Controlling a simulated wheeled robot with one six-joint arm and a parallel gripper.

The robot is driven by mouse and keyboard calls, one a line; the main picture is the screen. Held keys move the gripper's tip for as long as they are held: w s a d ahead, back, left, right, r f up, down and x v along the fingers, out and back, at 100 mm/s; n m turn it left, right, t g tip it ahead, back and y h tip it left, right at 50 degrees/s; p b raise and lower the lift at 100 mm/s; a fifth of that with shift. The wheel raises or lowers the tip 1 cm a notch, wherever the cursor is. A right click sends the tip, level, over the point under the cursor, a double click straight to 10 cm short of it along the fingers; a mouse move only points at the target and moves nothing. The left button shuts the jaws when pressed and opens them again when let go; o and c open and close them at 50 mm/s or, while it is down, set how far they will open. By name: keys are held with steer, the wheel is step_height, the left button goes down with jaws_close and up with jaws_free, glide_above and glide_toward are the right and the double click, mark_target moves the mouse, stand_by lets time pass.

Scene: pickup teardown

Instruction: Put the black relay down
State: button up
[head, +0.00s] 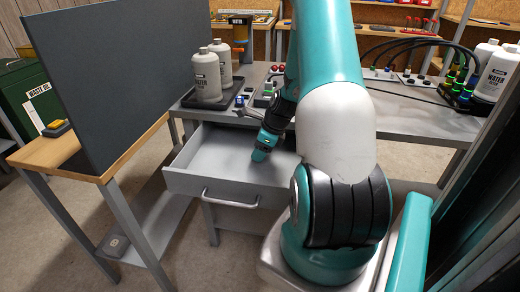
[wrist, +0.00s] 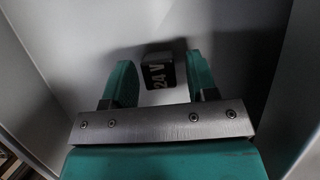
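The black relay (wrist: 157,72), a small dark block with white "24 V" lettering, shows in the wrist view just beyond my fingertips, against the grey drawer floor. My gripper (wrist: 158,62) has its two teal fingers apart, one on each side of the relay, with a gap showing on both sides. In the head view my gripper (head: 262,153) reaches down into the pulled-out grey drawer (head: 200,184). The relay cannot be made out in the head view.
Drawer walls surround my gripper. Above it, the grey workbench (head: 425,118) holds white bottles (head: 207,75) in a dark tray, a wrench (head: 247,112) and small electrical parts. A dark upright panel (head: 115,75) stands on a wooden table (head: 60,155) at left.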

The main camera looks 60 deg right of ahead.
steer(key=v, duration=1.2)
steer(key=w+a+r+n+y, duration=0.1)
steer(key=w+a+r+n, duration=0.15)
steer(key=a+n, duration=0.45)
steer(key=w+a+r+n+g, duration=0.1)
steer(key=a+r+n, duration=0.2)
steer(key=a+n, duration=0.5)
steer(key=w+a+r+n+y, duration=0.1)
steer(key=w+a+r+n, duration=0.2)
steer(key=a, duration=0.7)
steer(key=s+a+r+n+g, duration=0.1)
steer(key=s+a+r+n, duration=0.1)
steer(key=s+a+n, duration=0.5)
steer(key=s+a+r+n+g, duration=0.2)
steer(key=s+a+n, duration=0.6)
steer(key=a+n, duration=0.3)
steer(key=n, duration=0.2)
steer(key=shift+s+n+y+p, duration=0.15)
steer(key=shift+n+y+p, duration=0.15)
steer(key=shift+n, duration=0.1)
steer(key=shift+a, duration=0.1)
